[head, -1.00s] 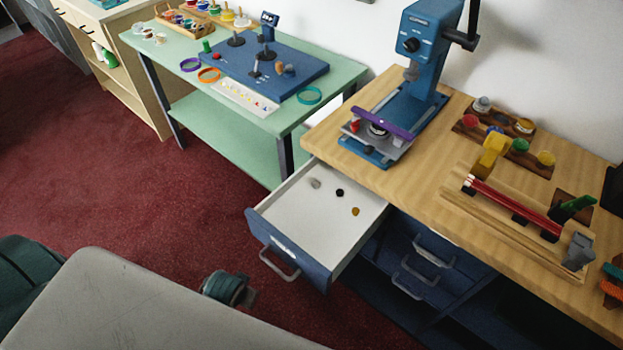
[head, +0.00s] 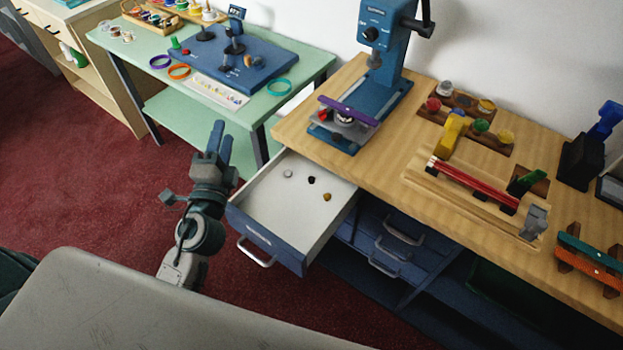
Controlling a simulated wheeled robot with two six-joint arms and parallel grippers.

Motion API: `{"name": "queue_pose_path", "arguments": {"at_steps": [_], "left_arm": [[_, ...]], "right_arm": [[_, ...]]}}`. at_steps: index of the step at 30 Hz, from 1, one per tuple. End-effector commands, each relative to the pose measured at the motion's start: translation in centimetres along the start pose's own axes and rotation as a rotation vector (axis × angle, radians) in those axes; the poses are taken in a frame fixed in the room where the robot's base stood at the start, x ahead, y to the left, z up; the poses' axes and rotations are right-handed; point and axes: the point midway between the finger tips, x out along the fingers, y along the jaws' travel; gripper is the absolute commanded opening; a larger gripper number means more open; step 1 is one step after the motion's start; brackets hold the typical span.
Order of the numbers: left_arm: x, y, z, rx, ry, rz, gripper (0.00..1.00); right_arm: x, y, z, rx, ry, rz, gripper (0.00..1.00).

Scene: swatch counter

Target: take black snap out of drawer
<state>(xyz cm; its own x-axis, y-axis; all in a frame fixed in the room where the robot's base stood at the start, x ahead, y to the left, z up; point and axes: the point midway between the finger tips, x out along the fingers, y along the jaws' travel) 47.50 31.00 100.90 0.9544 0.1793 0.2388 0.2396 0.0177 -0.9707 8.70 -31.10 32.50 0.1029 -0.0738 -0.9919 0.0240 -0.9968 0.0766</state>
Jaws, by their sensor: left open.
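The black snap (head: 311,180) is a small dark disc lying on the white floor of the open drawer (head: 268,205), between a grey snap (head: 288,174) and a gold-brown snap (head: 327,197). The drawer has a blue front and sticks out from under the wooden counter. My left gripper (head: 219,138) is raised to the left of the drawer, fingers pointing up and away in the picture. It is open and empty, apart from the snaps. My right gripper is not in view.
A blue press (head: 381,45) stands on the wooden counter (head: 385,135) above the drawer. A green table (head: 312,72) with a blue board stands behind on the left. The drawer handle (head: 256,253) juts out in front. Red floor lies open to the left.

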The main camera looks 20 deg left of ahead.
Motion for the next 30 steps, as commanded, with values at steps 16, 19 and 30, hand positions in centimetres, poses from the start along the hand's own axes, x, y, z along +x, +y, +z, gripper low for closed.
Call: {"name": "queue_pose_path", "arguments": {"at_steps": [16,19,30], "left_arm": [[-0.2,8.5,-11.8,1.387,0.985,-0.169,0.42],[-0.5,10.0,-11.3,1.476,1.052,-0.135,0.42],[-2.1,16.4,-10.8,1.512,1.087,-0.110,0.42]], "right_arm": [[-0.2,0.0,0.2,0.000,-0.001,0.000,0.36],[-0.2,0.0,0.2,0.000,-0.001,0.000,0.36],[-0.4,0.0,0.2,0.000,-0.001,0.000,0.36]]}}
